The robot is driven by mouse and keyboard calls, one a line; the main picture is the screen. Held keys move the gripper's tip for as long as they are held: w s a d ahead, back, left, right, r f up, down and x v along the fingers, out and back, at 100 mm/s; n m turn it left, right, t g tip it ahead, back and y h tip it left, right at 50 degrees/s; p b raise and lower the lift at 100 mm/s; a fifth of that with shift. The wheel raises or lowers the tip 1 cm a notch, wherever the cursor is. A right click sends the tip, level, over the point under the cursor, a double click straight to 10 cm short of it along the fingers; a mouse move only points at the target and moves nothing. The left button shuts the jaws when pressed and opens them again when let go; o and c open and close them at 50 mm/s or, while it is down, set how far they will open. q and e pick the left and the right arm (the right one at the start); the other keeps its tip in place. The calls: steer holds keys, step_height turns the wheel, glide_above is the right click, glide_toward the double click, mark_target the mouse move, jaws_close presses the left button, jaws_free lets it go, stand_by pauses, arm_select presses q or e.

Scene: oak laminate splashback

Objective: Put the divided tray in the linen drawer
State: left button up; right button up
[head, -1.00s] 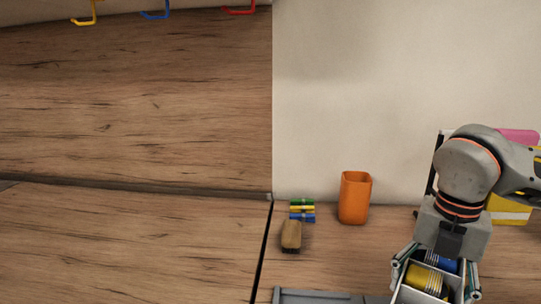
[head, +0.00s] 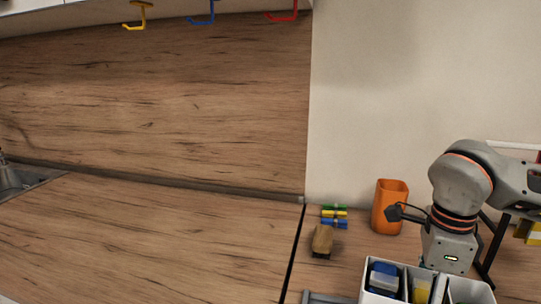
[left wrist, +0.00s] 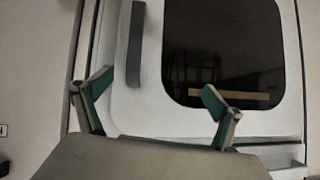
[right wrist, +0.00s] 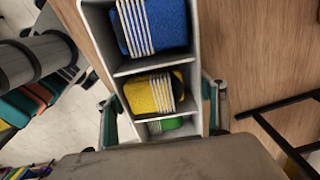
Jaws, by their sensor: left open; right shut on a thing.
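The divided tray (head: 408,284) is a light grey box with open compartments, low at the right of the head view. In the right wrist view its divider (right wrist: 150,66) separates a blue striped bundle, a yellow striped bundle and something green. My right gripper (right wrist: 160,112) is shut on the tray, with a finger at each side wall; the wrist is above it in the head view. My left gripper (left wrist: 158,88) is open and empty, before a white appliance front with a dark window; it is outside the head view. I cannot make out the linen drawer.
On the counter stand an orange cup (head: 389,207), a brown brush (head: 322,240) and coloured clips (head: 334,217). A grey edge (head: 325,298) shows below. Black bars (right wrist: 285,145) stand right of the tray. The wooden worktop (head: 150,235) at left is clear, with a sink (head: 22,179) beyond.

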mark_target(404, 296)
steer(key=n, duration=0.2)
steer(key=a+n, duration=0.1)
steer(key=n, duration=0.1)
steer(key=w+n, duration=0.1)
steer(key=n, duration=0.1)
steer(key=shift+a+f, duration=0.15)
steer(key=shift+a, duration=0.1)
steer(key=n, duration=0.2)
steer(key=a+n, duration=0.1)
steer(key=n, duration=0.2)
steer(key=shift+w+a+f+n+p, duration=0.2)
steer(key=shift+w+f+n+p, duration=0.1)
steer(key=shift+w+n, duration=0.1)
steer(key=n, duration=0.2)
steer(key=a+n, duration=0.1)
steer(key=n, duration=0.2)
steer(key=shift+w+a+f+n, duration=0.15)
steer(key=shift+w+a+n, duration=0.1)
steer(key=shift+w+n, duration=0.1)
steer(key=n, duration=0.2)
steer(key=a+n, duration=0.1)
steer(key=n, duration=0.3)
steer(key=shift+w+a+f, duration=0.25)
steer(key=shift+w+f, duration=0.05)
steer(key=shift+w, duration=0.1)
